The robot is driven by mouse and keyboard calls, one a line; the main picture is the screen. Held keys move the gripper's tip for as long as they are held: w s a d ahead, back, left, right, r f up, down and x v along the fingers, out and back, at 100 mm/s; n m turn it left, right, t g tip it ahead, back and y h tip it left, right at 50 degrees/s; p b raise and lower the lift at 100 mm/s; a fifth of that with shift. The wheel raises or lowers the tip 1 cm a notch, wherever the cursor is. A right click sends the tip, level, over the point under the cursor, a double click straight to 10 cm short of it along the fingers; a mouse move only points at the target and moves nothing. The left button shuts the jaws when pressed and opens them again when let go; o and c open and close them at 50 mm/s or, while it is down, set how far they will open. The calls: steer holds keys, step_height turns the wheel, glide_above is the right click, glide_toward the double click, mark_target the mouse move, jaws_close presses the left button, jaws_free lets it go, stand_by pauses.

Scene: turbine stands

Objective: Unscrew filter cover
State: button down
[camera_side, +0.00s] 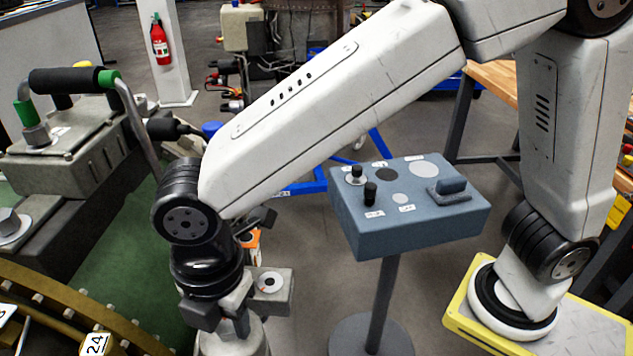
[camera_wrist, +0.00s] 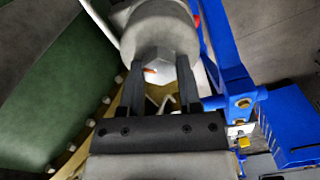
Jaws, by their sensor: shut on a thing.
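The filter cover shows in the wrist view as a light grey hexagonal head (camera_wrist: 158,62) on a wider grey round body (camera_wrist: 150,24). My gripper (camera_wrist: 159,72) has one dark finger on each side of the hexagonal head and is shut on it. In the side view my gripper (camera_side: 237,322) points down over the grey round housing (camera_side: 235,343) at the bottom of the picture. There the fingers and wrist hide most of the cover. I cannot tell how far the cover is turned.
A grey-blue control box (camera_side: 410,205) with knobs stands on a post to the right. A grey unit with a black handle (camera_side: 72,80) is at the left, and a gold bolted ring (camera_side: 70,315) at lower left. A blue frame (camera_wrist: 222,60) is close on the right in the wrist view.

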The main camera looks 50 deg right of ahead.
mark_target(227, 323)
steer(key=shift+r, duration=1.15)
stand_by(0.9)
steer(key=shift+r, duration=2.9)
